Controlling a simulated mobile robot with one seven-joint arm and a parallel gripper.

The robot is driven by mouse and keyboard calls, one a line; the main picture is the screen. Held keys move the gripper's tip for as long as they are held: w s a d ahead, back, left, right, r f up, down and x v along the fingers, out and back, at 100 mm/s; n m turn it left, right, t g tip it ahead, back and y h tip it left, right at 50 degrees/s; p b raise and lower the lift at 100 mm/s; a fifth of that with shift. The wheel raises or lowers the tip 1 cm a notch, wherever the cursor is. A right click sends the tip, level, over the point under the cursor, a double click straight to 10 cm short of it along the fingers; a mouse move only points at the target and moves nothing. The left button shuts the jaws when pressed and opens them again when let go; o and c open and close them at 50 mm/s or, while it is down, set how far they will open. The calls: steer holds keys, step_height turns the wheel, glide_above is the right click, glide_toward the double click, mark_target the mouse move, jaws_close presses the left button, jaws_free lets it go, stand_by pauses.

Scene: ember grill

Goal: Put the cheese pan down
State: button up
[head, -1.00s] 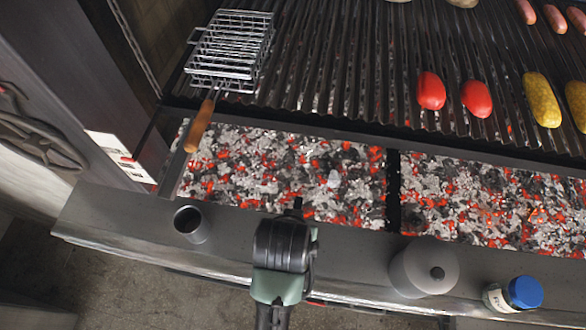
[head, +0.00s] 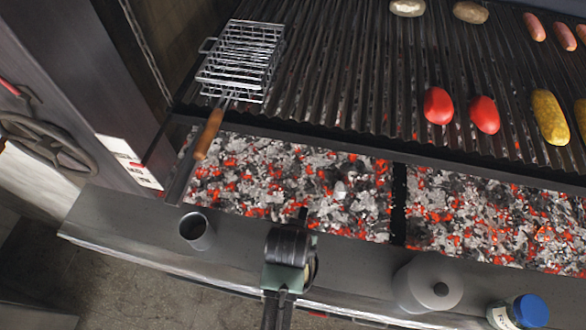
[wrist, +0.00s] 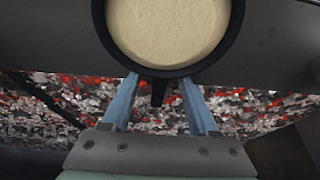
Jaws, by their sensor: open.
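The cheese pan (wrist: 168,68) is in the wrist view at the top, a round black pan with a pale cheese disc (wrist: 168,28) filling it. Its short dark handle (wrist: 158,92) points toward my gripper. My gripper (wrist: 159,80) is open, with one blue finger on each side of the handle and a gap to both. The pan appears to be over or on the dark grey front ledge (wrist: 268,40); I cannot tell whether it touches. In the head view my arm covers the ledge at lower middle, and I cannot make out the pan there.
Glowing coals (head: 290,180) lie just behind the front ledge (head: 345,262). A wire grill basket (head: 240,60) with wooden handle, tomatoes and corn (head: 549,118) lie on the grill.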

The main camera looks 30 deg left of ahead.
jaws_close()
stand_by(1.3)
